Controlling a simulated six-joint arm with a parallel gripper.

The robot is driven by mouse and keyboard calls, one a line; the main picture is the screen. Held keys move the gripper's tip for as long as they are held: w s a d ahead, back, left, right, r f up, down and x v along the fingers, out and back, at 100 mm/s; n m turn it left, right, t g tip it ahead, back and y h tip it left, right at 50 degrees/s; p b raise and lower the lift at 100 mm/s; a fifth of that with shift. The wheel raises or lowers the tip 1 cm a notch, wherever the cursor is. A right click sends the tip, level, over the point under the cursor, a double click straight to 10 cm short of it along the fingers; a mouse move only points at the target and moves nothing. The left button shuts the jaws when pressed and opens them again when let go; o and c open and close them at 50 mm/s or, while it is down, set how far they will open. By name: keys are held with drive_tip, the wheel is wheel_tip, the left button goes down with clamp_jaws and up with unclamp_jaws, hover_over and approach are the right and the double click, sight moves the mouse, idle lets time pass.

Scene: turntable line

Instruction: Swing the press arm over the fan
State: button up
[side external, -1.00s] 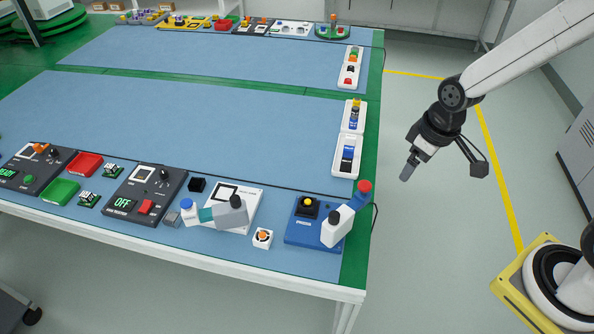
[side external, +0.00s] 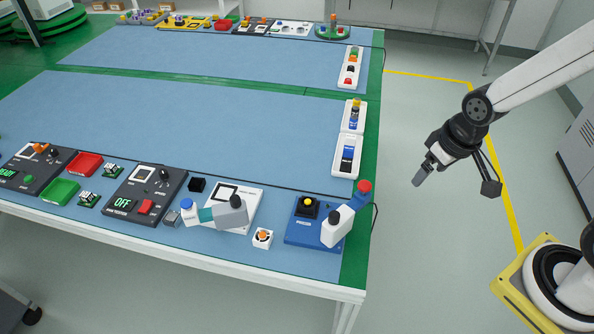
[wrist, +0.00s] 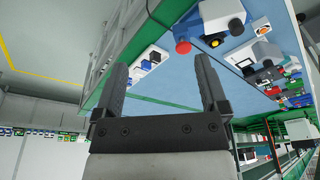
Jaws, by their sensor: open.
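A blue press base (side external: 300,233) sits at the table's front right corner. Its white press arm (side external: 336,228) with a red knob (side external: 365,186) lies along the base's right side. A black block with a yellow top (side external: 307,203) sits on the base, left of the arm. A small white block with a round orange-centred face (side external: 263,237), seemingly the fan, stands to the base's left, apart from the arm. My gripper (side external: 419,179) is open and empty, in the air right of the table. In the wrist view, the fingers (wrist: 160,66) are apart; the red knob (wrist: 183,47) shows beyond them.
A white plate device with a grey arm and blue knob (side external: 188,205) stands left of the small block. White trays (side external: 345,155) line the right edge. Black panels (side external: 145,192) and red and green bins (side external: 60,191) sit front left. The blue tabletop's middle is clear.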

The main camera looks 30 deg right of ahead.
drive_tip(key=shift+c, duration=0.6)
drive_tip(key=n+g, duration=0.3)
drive_tip(key=n, duration=0.4)
hover_over(334, 214)
wheel_tip(334, 214, down, 6)
drive_tip(key=shift+f, duration=0.1)
drive_tip(key=shift+f, duration=0.15)
drive_tip(key=shift+f, duration=3.75)
drive_tip(key=shift+c, duration=0.2)
clamp_jaws()
